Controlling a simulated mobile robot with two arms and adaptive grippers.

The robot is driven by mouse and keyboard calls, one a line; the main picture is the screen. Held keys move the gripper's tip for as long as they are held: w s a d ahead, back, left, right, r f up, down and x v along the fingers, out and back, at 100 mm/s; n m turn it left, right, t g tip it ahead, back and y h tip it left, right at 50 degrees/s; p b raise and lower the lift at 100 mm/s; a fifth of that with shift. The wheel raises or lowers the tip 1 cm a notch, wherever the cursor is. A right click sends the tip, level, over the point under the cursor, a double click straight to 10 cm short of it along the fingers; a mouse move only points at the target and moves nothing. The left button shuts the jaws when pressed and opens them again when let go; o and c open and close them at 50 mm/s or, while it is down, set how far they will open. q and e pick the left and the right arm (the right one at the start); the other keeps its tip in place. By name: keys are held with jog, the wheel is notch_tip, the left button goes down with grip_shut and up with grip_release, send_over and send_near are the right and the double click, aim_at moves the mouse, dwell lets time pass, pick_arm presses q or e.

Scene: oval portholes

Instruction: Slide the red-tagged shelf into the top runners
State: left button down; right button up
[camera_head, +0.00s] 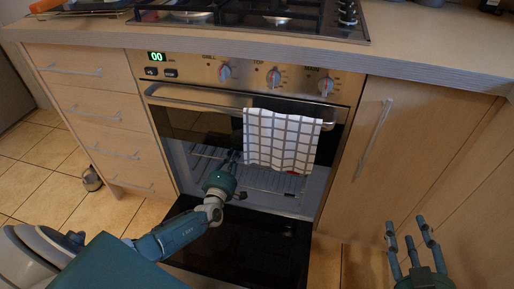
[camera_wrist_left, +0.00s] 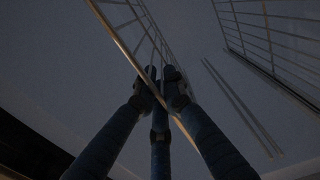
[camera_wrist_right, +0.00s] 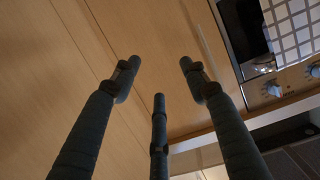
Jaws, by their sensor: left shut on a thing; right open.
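The oven (camera_head: 183,155) stands open, with its dark door (camera_head: 235,245) folded down in front. My left gripper (camera_head: 231,163) reaches into the cavity. In the left wrist view its fingers (camera_wrist_left: 160,80) are shut on the front rod of a wire shelf (camera_wrist_left: 118,38), which looks tilted there. In the head view wire bars (camera_head: 270,180) show inside the cavity, partly behind the towel. I cannot make out a red tag for certain, and the top runners are hidden. My right gripper (camera_head: 408,235) is open and empty at the lower right, before the cupboard; its spread fingers show in the right wrist view (camera_wrist_right: 155,80).
A checked towel (camera_head: 281,140) hangs from the oven handle (camera_head: 190,98) over the upper right of the opening. Another wire grid (camera_wrist_left: 275,35) shows in the left wrist view. Drawers (camera_head: 100,115) flank the oven on the left, a cupboard (camera_head: 405,140) on the right.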

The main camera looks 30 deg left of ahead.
pick_arm(q)
jog(key=shift+b+x, duration=0.45)
jog(key=shift+x, duration=0.4)
jog(key=shift+w+a+r+b, duration=0.15)
jog(key=shift+w+r+b, duration=0.1)
jog(key=shift+w+b, duration=0.25)
jog(key=c, duration=1.8)
grip_release()
jog(key=shift+o, duration=0.2)
jog(key=shift+s+f, duration=0.1)
jog(key=shift+f, duration=0.3)
jog(key=v, duration=1.1)
jog(key=shift+s+d+r, duration=0.2)
jog(key=shift+s+r, duration=0.1)
pick_arm(e)
notch_tip(320, 180, up, 10)
jog(key=w+a+t+y, duration=0.1)
jog(key=t, duration=0.3)
jog(key=shift+a+f+t+y, duration=0.2)
jog(key=shift+a+t+y, duration=0.1)
jog(key=shift+t, duration=0.1)
